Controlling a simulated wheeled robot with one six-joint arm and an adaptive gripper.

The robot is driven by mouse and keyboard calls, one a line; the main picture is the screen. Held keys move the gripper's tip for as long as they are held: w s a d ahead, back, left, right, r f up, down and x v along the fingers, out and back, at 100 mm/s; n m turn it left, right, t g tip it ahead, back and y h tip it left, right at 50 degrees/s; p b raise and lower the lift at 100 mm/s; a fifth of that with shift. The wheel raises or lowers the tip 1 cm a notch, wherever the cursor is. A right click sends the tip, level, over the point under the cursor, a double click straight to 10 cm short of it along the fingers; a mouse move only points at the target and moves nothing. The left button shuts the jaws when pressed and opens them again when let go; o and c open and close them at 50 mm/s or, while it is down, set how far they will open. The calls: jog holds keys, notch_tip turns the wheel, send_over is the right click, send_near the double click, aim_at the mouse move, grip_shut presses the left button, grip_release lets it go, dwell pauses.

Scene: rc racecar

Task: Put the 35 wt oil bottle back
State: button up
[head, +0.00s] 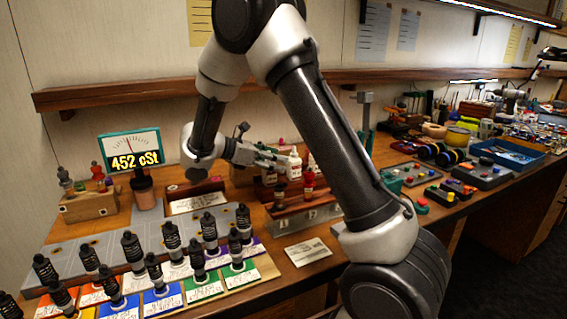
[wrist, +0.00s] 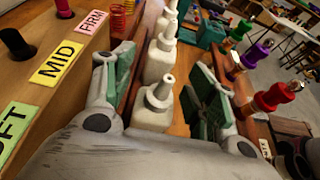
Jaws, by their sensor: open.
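My gripper (head: 268,156) is open and reaches in over the back of the bench in the head view. In the wrist view its two green-padded fingers stand either side of a white oil bottle with a pointed nozzle, and the gripper (wrist: 163,78) has a gap to each side of it. This nearest white bottle (wrist: 153,112) stands upright at the front of a row of similar bottles (wrist: 160,62). A white bottle (head: 294,162) also shows just right of the gripper in the head view. No weight label is readable, so I cannot tell which is 35 wt.
A wooden block with SOFT, MID and FIRM labels (wrist: 60,62) lies left of the fingers. Red, purple and green shock parts (wrist: 275,96) stand to the right. A meter (head: 133,150) reads 452 cSt. Black shocks (head: 172,238) on coloured cards fill the front left.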

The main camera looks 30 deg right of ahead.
jog(key=v, duration=0.8)
